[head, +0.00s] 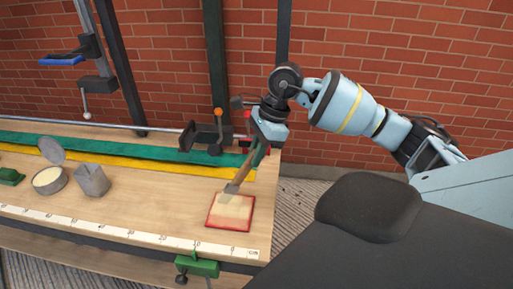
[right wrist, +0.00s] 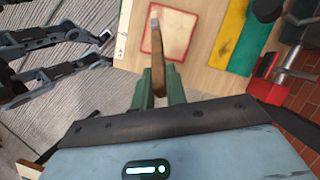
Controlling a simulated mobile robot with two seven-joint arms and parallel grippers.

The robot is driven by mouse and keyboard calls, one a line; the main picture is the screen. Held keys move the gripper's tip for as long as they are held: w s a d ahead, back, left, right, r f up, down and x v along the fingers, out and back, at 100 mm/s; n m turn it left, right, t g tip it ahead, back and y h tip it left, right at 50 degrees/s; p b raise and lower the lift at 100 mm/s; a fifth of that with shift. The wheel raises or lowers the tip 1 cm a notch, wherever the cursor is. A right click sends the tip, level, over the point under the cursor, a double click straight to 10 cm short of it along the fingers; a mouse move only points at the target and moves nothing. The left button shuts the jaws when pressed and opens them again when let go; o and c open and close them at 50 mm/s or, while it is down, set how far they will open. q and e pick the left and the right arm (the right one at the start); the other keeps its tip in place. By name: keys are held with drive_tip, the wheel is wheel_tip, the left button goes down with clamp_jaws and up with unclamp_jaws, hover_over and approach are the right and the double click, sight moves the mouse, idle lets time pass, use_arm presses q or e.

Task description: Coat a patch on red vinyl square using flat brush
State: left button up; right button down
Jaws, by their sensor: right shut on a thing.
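The red vinyl square (head: 230,222) lies flat on the bench near its right front corner. It shows a red border around a pale cream middle, also in the right wrist view (right wrist: 180,42). My right gripper (head: 259,150) is shut on the flat brush (head: 240,178) by its wooden handle. The brush slants down to the left, its head over the back part of the square. I cannot tell whether the bristles touch it. In the right wrist view the brush (right wrist: 158,58) also points over the square.
An open round tin (head: 49,181) of cream stuff and a grey faceted container (head: 92,181) stand left on the bench. Green (head: 120,146) and yellow strips lie along the back. A black clamp (head: 201,138) stands behind. A ruler (head: 170,241) runs along the front edge.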

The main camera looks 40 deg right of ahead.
drive_tip(key=shift+p+v, duration=0.3)
drive_tip(key=shift+v, duration=0.75)
drive_tip(key=shift+w+a+r+p, duration=0.1)
drive_tip(key=shift+a+r+p, duration=0.1)
drive_tip(key=shift+r, duration=0.2)
drive_tip(key=shift+w+a+r+p, duration=0.1)
drive_tip(key=shift+r+p, duration=0.05)
drive_tip(key=shift+r, duration=0.25)
use_arm(q)
drive_tip(key=shift+w+a+r+t, duration=0.2)
drive_tip(key=shift+w+r+t, duration=0.1)
drive_tip(key=shift+w+r, duration=0.65)
use_arm(e)
drive_tip(key=shift+s+f, duration=0.1)
use_arm(q)
drive_tip(key=shift+s+f, duration=0.1)
drive_tip(key=shift+s, duration=0.05)
use_arm(e)
drive_tip(key=shift+d, duration=0.1)
